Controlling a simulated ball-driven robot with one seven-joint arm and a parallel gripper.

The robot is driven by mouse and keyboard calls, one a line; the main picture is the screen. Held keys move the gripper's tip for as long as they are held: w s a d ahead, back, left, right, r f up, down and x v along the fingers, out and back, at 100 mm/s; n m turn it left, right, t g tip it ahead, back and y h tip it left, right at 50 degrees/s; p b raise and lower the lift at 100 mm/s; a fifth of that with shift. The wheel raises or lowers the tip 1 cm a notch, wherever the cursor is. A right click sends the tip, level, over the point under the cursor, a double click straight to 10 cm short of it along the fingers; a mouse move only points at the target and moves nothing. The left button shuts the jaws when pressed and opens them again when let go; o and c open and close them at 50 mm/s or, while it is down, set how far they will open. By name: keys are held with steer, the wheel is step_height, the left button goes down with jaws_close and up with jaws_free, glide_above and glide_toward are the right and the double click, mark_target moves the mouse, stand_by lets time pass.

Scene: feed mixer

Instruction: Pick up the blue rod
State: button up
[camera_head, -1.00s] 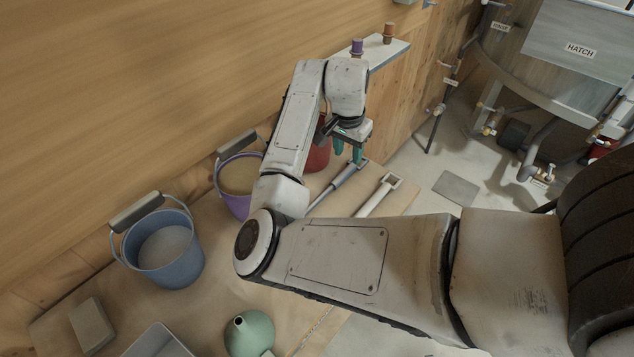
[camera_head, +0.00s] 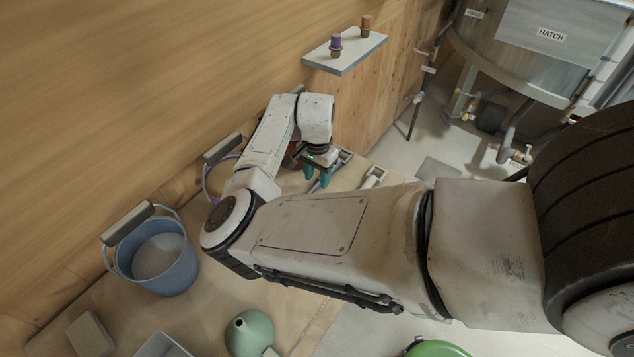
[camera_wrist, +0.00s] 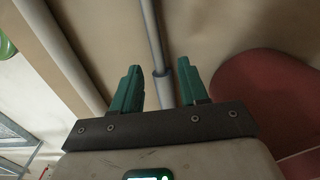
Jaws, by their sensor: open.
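In the wrist view the grey-blue rod (camera_wrist: 154,40) runs lengthwise between the two teal fingers, with a thicker sleeve near the fingertips. My gripper (camera_head: 317,179) is open and points down over the rod. Its fingertips (camera_wrist: 159,72) stand on either side of the rod, apart from it. I cannot tell how high above it they are. My arm and fingers hide part of the rod in the head view.
A white rod (camera_head: 374,175) lies to the right. A red bucket (camera_wrist: 270,100) is close beside my gripper. A purple bucket (camera_head: 213,185) and a blue bucket (camera_head: 165,268) stand left. A shelf (camera_head: 345,57) holds two capped jars.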

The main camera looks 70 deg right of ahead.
steer(key=shift+f, duration=1.15)
jaws_close()
